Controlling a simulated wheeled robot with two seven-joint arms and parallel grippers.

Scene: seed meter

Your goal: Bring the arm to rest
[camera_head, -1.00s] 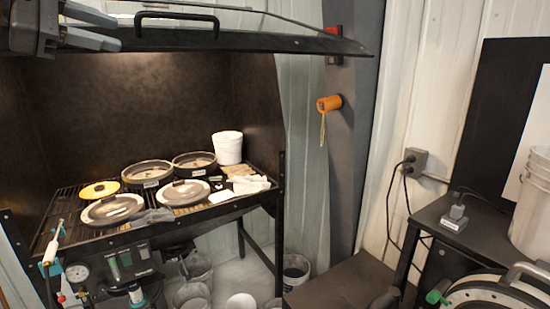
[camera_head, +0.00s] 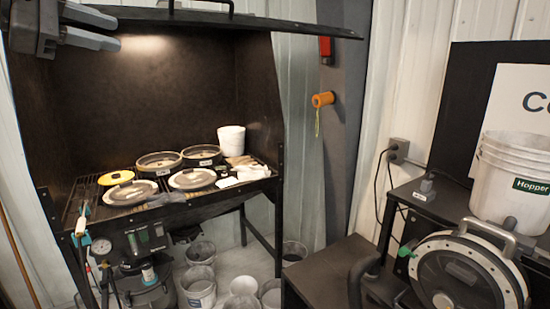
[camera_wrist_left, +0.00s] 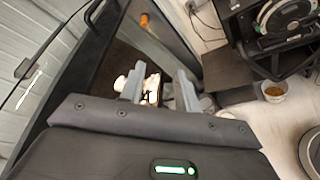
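My left gripper (camera_head: 117,31) is at the top left of the head view, high in front of the dark booth. Its two grey fingers are apart with nothing between them. In the left wrist view the same gripper (camera_wrist_left: 159,72) shows a clear gap between its fingers, with the booth and pale items far behind it. It touches nothing that I can see. My right gripper is in neither view.
The booth's grated bench (camera_head: 70,215) holds several round lidded pans and a white tub (camera_head: 231,140). The booth's raised hood (camera_head: 270,22) is close by the left gripper. At right stand a round seed meter (camera_head: 462,278) and a hopper bucket (camera_head: 512,180).

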